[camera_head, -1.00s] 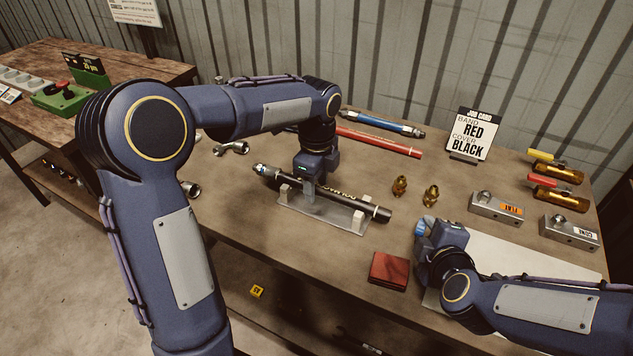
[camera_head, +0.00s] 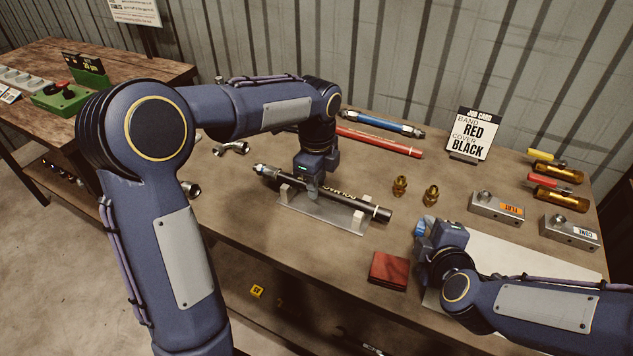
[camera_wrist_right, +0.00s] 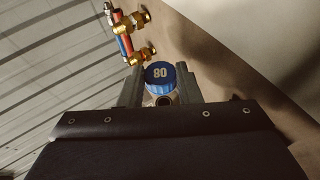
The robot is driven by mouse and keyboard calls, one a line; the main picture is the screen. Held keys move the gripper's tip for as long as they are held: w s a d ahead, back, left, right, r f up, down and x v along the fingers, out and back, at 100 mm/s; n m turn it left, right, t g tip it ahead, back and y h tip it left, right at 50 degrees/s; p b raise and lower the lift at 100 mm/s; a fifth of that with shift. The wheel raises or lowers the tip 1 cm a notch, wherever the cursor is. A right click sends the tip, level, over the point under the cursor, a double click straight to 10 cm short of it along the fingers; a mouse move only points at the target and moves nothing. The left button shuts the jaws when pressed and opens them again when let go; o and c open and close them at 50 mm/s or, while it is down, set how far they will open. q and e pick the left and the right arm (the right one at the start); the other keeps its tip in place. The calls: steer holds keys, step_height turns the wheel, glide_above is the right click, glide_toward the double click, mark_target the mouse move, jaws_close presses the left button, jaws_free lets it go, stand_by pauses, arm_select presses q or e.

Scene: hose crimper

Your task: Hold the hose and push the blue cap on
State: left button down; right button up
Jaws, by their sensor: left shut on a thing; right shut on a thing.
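A black hose (camera_head: 340,196) with a metal fitting at its left end lies tilted across a grey two-block cradle (camera_head: 318,211) in the head view. My left gripper (camera_head: 312,194) comes down from above and is shut on the hose between the blocks. The hose's right end (camera_head: 383,214) sticks out past the cradle. My right gripper (camera_head: 421,230) is right of that end, apart from it. It is shut on the blue cap (camera_wrist_right: 160,75), which shows a white "80" between the fingers in the right wrist view. The cap is mostly hidden in the head view.
A dark red box (camera_head: 389,270) lies in front, left of my right gripper. Two brass fittings (camera_head: 415,190) stand behind the hose end. Two metal blocks (camera_head: 496,208) and a job card (camera_head: 474,136) stand further right and back. Blue and red hoses lie at the back.

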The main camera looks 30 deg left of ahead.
stand_by(0.5)
steer(key=shift+a, duration=2.2)
steer(key=shift+a+r, duration=0.1)
steer(key=shift+a, duration=1.15)
steer(key=o, duration=1)
steer(key=shift+c, duration=0.2)
steer(key=shift+o, duration=0.3)
steer(key=shift+s+d, duration=0.1)
steer(key=v, duration=1.1)
steer(key=shift+s+r, duration=0.25)
steer(key=shift+s, duration=0.05)
arm_select(q)
steer(key=c, duration=1.2)
jaws_free()
